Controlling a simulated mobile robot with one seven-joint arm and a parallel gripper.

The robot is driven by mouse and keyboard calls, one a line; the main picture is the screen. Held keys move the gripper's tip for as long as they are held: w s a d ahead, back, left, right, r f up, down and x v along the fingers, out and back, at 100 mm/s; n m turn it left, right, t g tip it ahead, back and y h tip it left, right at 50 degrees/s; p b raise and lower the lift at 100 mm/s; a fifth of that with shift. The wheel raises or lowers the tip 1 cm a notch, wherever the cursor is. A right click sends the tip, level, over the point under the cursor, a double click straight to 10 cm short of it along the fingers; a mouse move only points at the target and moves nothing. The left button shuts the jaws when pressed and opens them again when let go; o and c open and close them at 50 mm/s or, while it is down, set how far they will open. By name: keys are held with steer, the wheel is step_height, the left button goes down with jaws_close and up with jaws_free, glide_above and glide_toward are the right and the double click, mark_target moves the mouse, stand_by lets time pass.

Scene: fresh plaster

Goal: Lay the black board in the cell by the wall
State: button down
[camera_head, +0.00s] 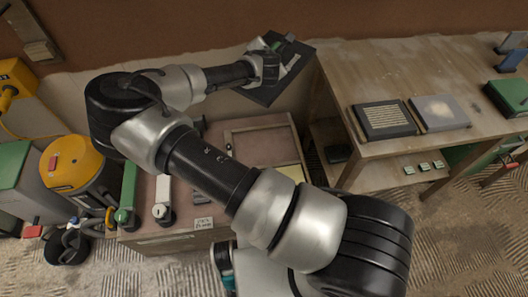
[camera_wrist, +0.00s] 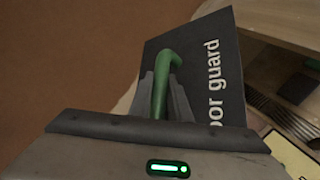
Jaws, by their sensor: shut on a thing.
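The black board (camera_head: 294,72) is held up in the air near the brown wall, tilted. It also shows in the wrist view (camera_wrist: 207,52), with white lettering partly reading "oor guard" and a green handle (camera_wrist: 160,85). My gripper (camera_head: 270,58) is shut on this handle; its fingers show in the wrist view (camera_wrist: 165,95). The low wooden unit below has a framed, open cell (camera_head: 262,143) on its side toward the wall. The board is above it and to its right, apart from it. My arm hides part of the unit's front.
A pale yellow sheet (camera_head: 292,173) lies near that cell. A wooden table (camera_head: 400,80) at right carries a dark framed panel (camera_head: 383,119), a grey panel (camera_head: 439,112) and a green box (camera_head: 508,95). A yellow canister (camera_head: 72,165) stands left. Green and white tools lie on the unit's left.

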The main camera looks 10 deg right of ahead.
steer(key=w+f+m+g+h+b, duration=0.1)
steer(key=w+f+m+h+b, duration=0.2)
steer(key=f, duration=0.9)
steer(key=w+f+m+g+b, duration=0.15)
steer(key=f+b, duration=0.35)
steer(key=f, duration=0.7)
steer(key=f+m+g+h+b, duration=0.1)
steer(key=f+b, duration=0.3)
steer(key=f, duration=0.5)
steer(key=s+f+m+h+b, duration=0.1)
steer(key=f+b, duration=0.3)
steer(key=f, duration=0.6)
steer(key=f+m+g+h+b, duration=0.1)
steer(key=f+b, duration=0.3)
steer(key=f, duration=0.5)
steer(key=shift+s+a+f+m+g+h, duration=0.25)
steer(key=shift+f+m+g+h, duration=0.15)
steer(key=shift+m, duration=0.45)
steer(key=shift+r, duration=0.15)
steer(key=c, duration=1.6)
jaws_free()
steer(key=shift+f, duration=0.2)
steer(key=shift+c, duration=0.2)
steer(key=shift+s+r, duration=0.1)
